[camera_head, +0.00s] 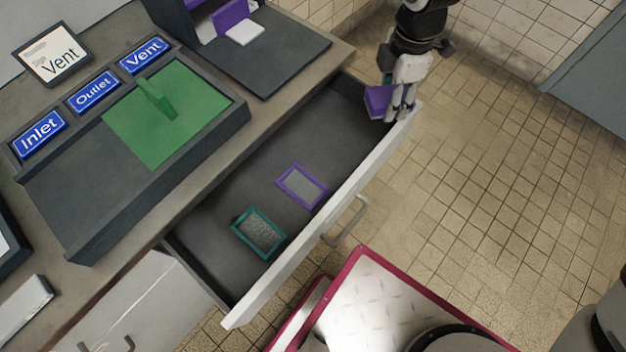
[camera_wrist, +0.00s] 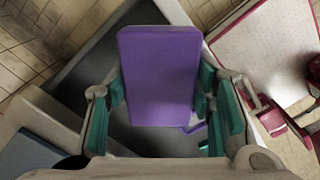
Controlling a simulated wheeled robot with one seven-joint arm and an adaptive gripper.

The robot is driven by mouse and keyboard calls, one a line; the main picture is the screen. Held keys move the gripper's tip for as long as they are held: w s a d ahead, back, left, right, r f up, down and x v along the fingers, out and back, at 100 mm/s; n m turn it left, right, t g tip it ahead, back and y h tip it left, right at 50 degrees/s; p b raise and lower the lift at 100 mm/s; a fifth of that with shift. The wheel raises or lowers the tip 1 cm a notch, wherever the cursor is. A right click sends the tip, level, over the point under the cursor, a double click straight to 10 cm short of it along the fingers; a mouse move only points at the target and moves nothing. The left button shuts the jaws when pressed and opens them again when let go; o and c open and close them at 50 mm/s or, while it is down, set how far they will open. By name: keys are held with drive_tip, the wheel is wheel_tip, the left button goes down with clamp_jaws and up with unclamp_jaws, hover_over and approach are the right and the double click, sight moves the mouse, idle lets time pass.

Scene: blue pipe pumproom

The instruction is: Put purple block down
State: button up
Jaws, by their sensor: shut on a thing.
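The purple block (camera_wrist: 160,75) is a flat slab held between the teal-padded fingers of my gripper (camera_wrist: 160,105) in the wrist view. In the head view the purple block (camera_head: 377,101) is at the far right end of the open drawer, and my gripper (camera_head: 401,103) is beside it, over the drawer's front wall. The open drawer (camera_head: 245,190) holds a purple-rimmed frame (camera_head: 303,187) and a teal-rimmed frame (camera_head: 259,232) on its floor. I cannot tell whether the block touches the drawer. Part of the block is hidden by my gripper in the head view.
The white drawer front (camera_head: 330,220) with its handle stands out over the tiled floor. A dark tray with a green panel (camera_head: 165,112) and blue Inlet, Outlet and Vent labels sits on the counter. A purple holder with a white block (camera_head: 245,32) is at the back.

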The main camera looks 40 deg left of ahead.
drive_tip(key=s+a+f+n+b, duration=0.3)
drive_tip(key=s+a+f+n, duration=0.15)
drive_tip(key=a+n, duration=0.2)
drive_tip(key=n+b, duration=0.1)
drive_tip(key=n, duration=0.1)
hover_over(343, 146)
drive_tip(key=shift+m, duration=0.25)
wheel_tip(343, 146, down, 5)
drive_tip(key=shift+a+f, duration=0.1)
drive_tip(key=shift+a, duration=0.05)
drive_tip(key=shift+f, duration=2.15)
drive_tip(key=shift+b, duration=0.3)
drive_tip(key=shift+f, duration=0.2)
drive_tip(key=o, duration=1.2)
